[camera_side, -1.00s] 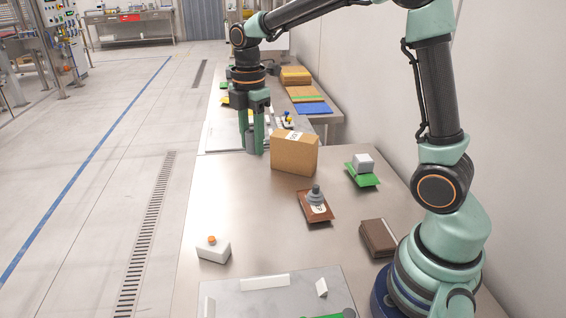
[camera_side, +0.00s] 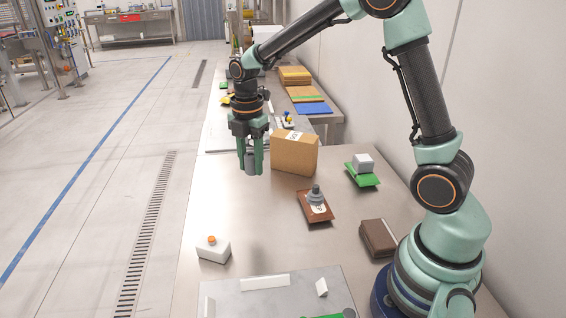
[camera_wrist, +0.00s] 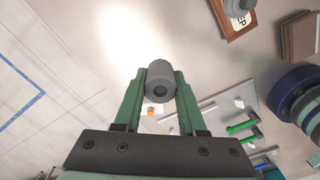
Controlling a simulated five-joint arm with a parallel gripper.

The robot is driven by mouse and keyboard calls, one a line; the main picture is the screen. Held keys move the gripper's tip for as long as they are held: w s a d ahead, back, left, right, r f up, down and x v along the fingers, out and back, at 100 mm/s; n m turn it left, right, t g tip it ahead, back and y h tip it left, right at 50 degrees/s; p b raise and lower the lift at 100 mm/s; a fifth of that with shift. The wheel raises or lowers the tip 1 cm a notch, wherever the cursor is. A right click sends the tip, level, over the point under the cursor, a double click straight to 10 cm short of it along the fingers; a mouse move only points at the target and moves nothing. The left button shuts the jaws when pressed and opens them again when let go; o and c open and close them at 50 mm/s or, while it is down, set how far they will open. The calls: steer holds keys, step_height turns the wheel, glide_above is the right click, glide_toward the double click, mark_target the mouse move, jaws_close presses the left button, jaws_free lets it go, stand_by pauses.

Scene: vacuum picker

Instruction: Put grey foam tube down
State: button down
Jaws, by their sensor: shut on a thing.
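The grey foam tube (camera_side: 251,162) is held upright between the green fingers of my gripper (camera_side: 251,168), left of the cardboard box in the side view. The tube looks raised above the metal table (camera_side: 235,205). How high it is, I cannot tell exactly.
A cardboard box (camera_side: 294,154) stands just right of my gripper. A brown board with a grey suction cup (camera_side: 316,196), a green pad with a grey block (camera_side: 363,163), a brown wallet-like item (camera_side: 379,238) and a white button box (camera_side: 213,250) lie around. The table's left-middle is clear.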

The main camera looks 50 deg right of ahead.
mark_target(255, 215)
step_height(255, 215, down, 13)
steer(key=shift+f, duration=0.1)
stand_by(0.4)
steer(key=shift+f, duration=0.15)
steer(key=shift+c, duration=2.4)
jaws_free()
